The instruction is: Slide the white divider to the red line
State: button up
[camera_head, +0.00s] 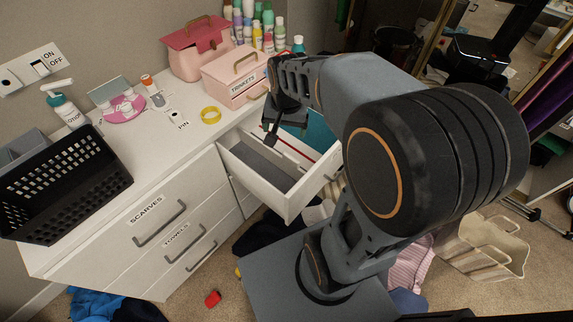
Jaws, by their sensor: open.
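An open white drawer (257,192) juts out from the dresser. Inside it, a thin white divider (273,146) runs lengthwise, with a grey floor on its left side and a teal area (321,132) on its right. A thin reddish strip, possibly the red line, shows faintly near the teal area, but it is too small to be sure. My gripper (268,138) is open, with its fingers pointing down above the back part of the drawer near the divider. I cannot tell whether it touches the divider. My arm hides the drawer's right part.
Clothes and a red block (213,299) lie on the floor. A beige rack (483,245) stands at right.

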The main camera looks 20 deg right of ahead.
aim_at(291, 157)
jog(key=shift+o, duration=0.9)
jog(key=w+d+f+m+g+b, duration=0.1)
jog(key=w+d+f+m+b, duration=0.1)
jog(key=f, duration=0.4)
jog(key=w+d+f+m+b, duration=0.1)
jog(key=w+d+f+m, duration=0.2)
jog(key=f, duration=0.3)
jog(key=shift+w+d+m+g+b, duration=0.2)
jog(key=shift+w+m+g+b, duration=0.3)
jog(key=shift+w, duration=0.4)
jog(key=shift+m, duration=0.3)
notch_tip(291, 157, down, 14)
jog(key=shift+w+d+f+b, duration=0.1)
jog(key=shift+w+d+b, duration=0.05)
jog(key=shift+b, duration=0.65)
